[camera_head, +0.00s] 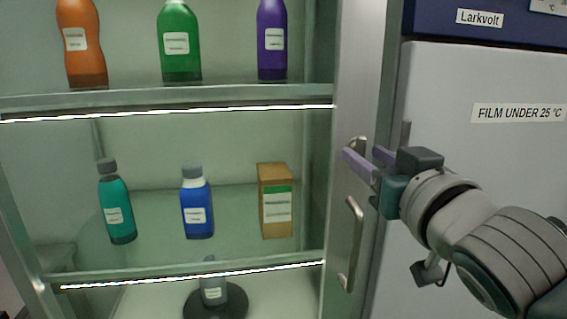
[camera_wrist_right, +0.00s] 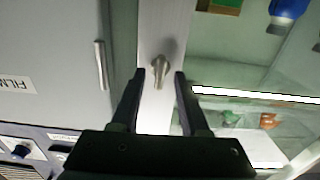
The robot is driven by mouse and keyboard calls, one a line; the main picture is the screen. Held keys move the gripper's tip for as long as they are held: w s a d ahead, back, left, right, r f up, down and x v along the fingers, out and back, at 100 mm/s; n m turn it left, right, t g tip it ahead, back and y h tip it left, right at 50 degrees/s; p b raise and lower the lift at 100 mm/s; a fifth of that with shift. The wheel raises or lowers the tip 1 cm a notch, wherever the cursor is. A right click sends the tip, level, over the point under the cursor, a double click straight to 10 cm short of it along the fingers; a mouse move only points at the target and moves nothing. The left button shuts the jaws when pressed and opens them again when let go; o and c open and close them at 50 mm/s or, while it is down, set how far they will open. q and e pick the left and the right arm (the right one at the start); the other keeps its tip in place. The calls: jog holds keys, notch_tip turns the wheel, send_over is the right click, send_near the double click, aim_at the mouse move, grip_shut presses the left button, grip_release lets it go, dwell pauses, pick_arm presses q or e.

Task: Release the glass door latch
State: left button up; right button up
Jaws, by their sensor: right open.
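The glass door latch (camera_head: 358,143) is a small metal turn-lever on the light metal door frame, right of the glass. It also shows in the right wrist view (camera_wrist_right: 159,68), where it lies between the fingertips. My right gripper (camera_head: 364,155) is open at the latch, its purple-grey fingers pointing at the frame. In the wrist view the fingers (camera_wrist_right: 158,77) stand on either side of the latch with gaps, and nothing is held. Whether a finger touches it I cannot tell. My left gripper is not in view.
A vertical door handle (camera_head: 351,243) is on the frame below the latch. Behind the glass, bottles and a brown box (camera_head: 275,202) stand on lit shelves. A grey cabinet (camera_head: 475,75) with a small handle (camera_wrist_right: 101,65) adjoins the frame on the right.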

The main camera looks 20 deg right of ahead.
jog(key=b+v, duration=0.1)
jog(key=v, duration=0.7)
jog(key=shift+s, duration=0.35)
